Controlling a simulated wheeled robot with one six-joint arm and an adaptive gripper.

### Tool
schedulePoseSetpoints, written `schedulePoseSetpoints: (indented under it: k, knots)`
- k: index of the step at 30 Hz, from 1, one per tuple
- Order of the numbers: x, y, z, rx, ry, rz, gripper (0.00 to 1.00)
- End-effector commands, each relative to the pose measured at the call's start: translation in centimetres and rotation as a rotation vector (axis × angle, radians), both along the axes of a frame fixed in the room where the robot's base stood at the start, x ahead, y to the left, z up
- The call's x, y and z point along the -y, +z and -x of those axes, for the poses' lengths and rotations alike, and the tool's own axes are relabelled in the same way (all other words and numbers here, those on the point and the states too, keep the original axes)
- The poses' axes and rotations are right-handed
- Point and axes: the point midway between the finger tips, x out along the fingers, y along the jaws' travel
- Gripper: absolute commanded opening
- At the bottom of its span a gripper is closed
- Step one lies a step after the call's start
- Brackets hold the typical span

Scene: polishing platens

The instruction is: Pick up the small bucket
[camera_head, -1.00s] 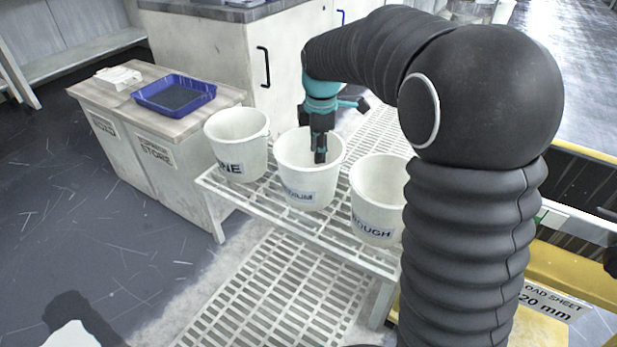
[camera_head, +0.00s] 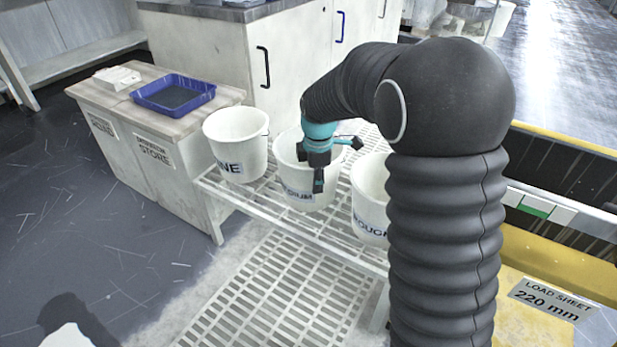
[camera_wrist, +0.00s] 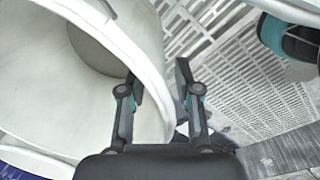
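Three white buckets stand in a row on a white slatted rack, and they look much alike in size. The left bucket (camera_head: 235,140) has a label ending in "NE". The middle bucket (camera_head: 287,165) has a partly hidden label ending in "UM". The right bucket (camera_head: 368,200) is labelled "ROUGH" and is partly behind my arm. My gripper (camera_head: 318,182) points down at the right side of the middle bucket. In the wrist view its open fingers (camera_wrist: 157,85) are on either side of the rim of a bucket (camera_wrist: 45,75), with a gap to the wall.
The slatted rack (camera_head: 330,232) holds the buckets close together. A cabinet with a blue tray (camera_head: 173,95) and a small white box (camera_head: 117,77) stands at left. A yellow unit (camera_head: 545,265) with a "220 mm" sheet is at right. A floor grating (camera_head: 270,290) lies in front.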

Motion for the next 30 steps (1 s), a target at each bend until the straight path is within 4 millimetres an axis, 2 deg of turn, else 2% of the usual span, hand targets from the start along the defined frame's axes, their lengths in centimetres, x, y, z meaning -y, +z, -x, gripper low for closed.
schedulePoseSetpoints:
  k: [4,5,6,9,23,26,30]
  knots:
    - [0.0,0.1,0.0,0.001,0.0,0.0,0.33]
    - [0.0,0.1,0.0,0.001,0.0,0.0,0.3]
    - [0.0,0.1,0.0,0.001,0.0,0.0,0.2]
    - [0.0,0.1,0.0,0.001,0.0,0.0,0.0]
    - [0.0,0.2,0.0,0.003,0.0,0.0,0.0]
    - [0.0,0.8,-0.1,0.004,0.0,-0.001,0.0]
    - [0.0,3.0,-0.1,0.007,0.001,-0.001,0.0]
